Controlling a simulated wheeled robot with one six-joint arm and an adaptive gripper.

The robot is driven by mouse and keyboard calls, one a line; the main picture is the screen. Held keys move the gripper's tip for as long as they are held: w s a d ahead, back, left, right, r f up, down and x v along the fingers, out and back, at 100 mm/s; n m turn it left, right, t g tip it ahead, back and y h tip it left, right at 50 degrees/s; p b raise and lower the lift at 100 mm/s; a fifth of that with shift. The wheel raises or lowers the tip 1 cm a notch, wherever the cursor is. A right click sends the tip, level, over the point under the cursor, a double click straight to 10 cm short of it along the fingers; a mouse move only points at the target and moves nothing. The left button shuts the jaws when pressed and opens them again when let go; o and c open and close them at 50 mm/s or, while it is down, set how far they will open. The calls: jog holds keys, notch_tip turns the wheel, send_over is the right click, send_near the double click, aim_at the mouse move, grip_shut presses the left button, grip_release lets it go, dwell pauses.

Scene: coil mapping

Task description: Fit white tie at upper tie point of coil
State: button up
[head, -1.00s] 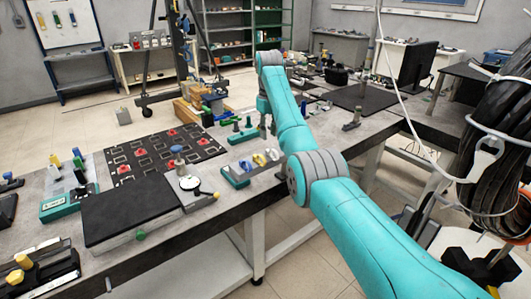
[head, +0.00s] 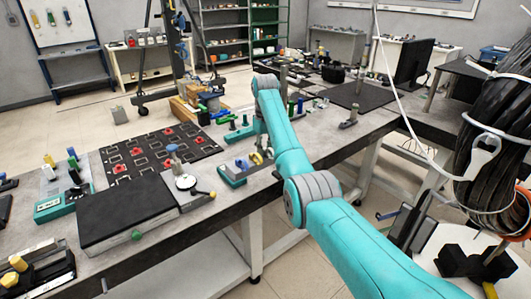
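The coil (head: 502,115) is a bundle of black cable at the right edge, partly cut off by the frame. A white band (head: 503,77) crosses its upper part, and another pale band (head: 502,135) lies lower. A white, wrench-shaped piece (head: 486,150) hangs at its left side. I cannot tell which of these is the tie for the upper point. My teal arm reaches from the lower right over the workbench, far left of the coil.
The workbench (head: 170,245) carries a black pad (head: 125,208), a dark board with red pieces (head: 155,150), a dial device (head: 187,182) and several small tools. A thin white cord (head: 405,110) runs down towards the coil. A white round stand (head: 445,262) is below the coil. Floor is open beyond the bench.

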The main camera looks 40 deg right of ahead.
grip_shut()
jog(key=shift+r, duration=1.05)
dwell(0.5)
jog(key=shift+r, duration=1.65)
